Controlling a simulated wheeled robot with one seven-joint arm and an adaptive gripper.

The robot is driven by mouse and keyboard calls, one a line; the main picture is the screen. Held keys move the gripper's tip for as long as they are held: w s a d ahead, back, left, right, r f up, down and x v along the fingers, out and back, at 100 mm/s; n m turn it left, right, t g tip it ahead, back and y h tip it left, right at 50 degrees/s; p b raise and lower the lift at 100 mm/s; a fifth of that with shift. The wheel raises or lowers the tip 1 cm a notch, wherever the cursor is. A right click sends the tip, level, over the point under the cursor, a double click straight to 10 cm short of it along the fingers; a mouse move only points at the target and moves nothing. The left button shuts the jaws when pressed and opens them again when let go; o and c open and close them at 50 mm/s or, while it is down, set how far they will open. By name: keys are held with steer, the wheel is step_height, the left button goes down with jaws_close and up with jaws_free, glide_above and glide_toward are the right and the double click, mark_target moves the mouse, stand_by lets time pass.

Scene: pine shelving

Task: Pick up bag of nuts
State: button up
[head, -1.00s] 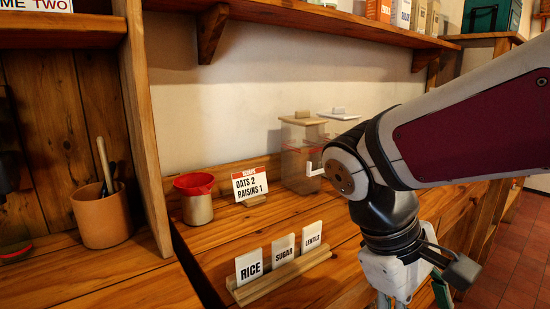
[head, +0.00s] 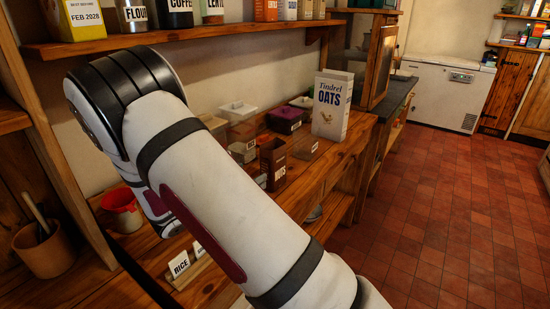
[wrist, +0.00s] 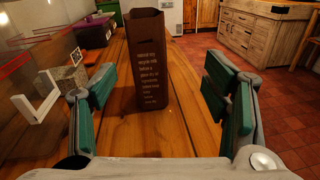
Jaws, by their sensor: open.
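A dark brown paper bag (wrist: 147,65) with small pale print stands upright on the wooden counter in the wrist view. It is probably the bag of nuts; the print on this side is too small to read. A brown bag with a small white label (head: 273,162) stands on the counter in the head view, just right of my arm. My gripper (wrist: 160,82) is open and empty. Its teal fingers stand to either side of the bag in the wrist view, with gaps on both sides. The bag appears to be just ahead of the fingertips. In the head view my arm hides the gripper.
A clear bin with a white handle (wrist: 40,95) is close to my left finger. Small boxes and a purple-topped tub (head: 285,119) stand behind the bag. An oats box (head: 331,104) stands farther along the counter. The counter's right edge drops to red floor tiles (head: 430,200).

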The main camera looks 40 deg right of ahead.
mark_target(264, 162)
steer(key=shift+n+t, duration=0.8)
steer(key=shift+n, duration=0.1)
steer(key=x, duration=0.5)
steer(key=w+p+x, duration=0.1)
steer(key=x, duration=0.1)
steer(key=shift+w+d+f, duration=0.1)
steer(key=shift+w+f, duration=0.1)
steer(key=shift+f, duration=0.15)
steer(key=x, duration=0.2)
steer(key=p+x, duration=0.1)
steer(key=x, duration=0.1)
steer(key=shift+d+r, duration=0.2)
steer(key=shift+d, duration=0.1)
steer(key=shift+w+d, duration=0.15)
steer(key=shift+d, duration=0.35)
steer(key=c, duration=1.3)
